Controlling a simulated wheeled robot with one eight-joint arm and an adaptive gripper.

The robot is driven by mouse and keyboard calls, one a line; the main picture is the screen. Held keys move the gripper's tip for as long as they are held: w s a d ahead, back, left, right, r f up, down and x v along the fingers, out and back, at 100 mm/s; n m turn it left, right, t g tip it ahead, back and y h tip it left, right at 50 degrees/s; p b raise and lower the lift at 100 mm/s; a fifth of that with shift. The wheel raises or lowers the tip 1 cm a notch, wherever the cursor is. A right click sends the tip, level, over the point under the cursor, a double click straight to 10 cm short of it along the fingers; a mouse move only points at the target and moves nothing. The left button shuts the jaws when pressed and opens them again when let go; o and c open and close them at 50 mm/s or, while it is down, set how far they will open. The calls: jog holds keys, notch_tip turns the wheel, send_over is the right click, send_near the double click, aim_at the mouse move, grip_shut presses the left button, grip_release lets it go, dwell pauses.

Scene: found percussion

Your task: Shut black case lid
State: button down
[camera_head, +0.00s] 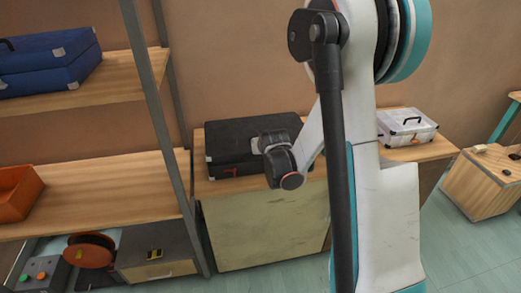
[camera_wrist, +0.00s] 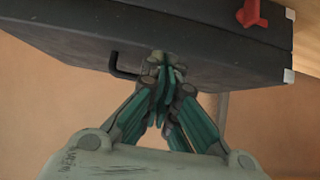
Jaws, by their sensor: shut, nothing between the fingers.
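The black case (camera_head: 225,135) lies flat on a wooden-topped cabinet, with light metal corners and a small red latch on its front. Its lid looks down on the base, with no clear gap visible; my arm covers its right part. In the wrist view the dark case (camera_wrist: 225,55) fills the top, with a seam, a red latch (camera_wrist: 252,14) and a black handle (camera_wrist: 126,66). My gripper (camera_wrist: 165,66) is shut and empty, its fingertips at the case's side near the handle. I cannot tell whether they touch. In the head view my wrist hides the fingertips.
A silver case (camera_head: 407,127) stands to the right on the same wooden top (camera_head: 440,148). A shelf rack with a grey post (camera_head: 160,110) is close on the left, holding a blue case (camera_head: 45,62) and an orange bin (camera_head: 18,193). A wooden box (camera_head: 485,182) stands far right.

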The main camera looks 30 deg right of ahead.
jog(key=s+a+f+b, duration=0.1)
jog(key=s+a+f, duration=0.1)
jog(key=s, duration=0.7)
jog(key=shift+a+f, duration=0.35)
jog(key=shift+r, duration=0.1)
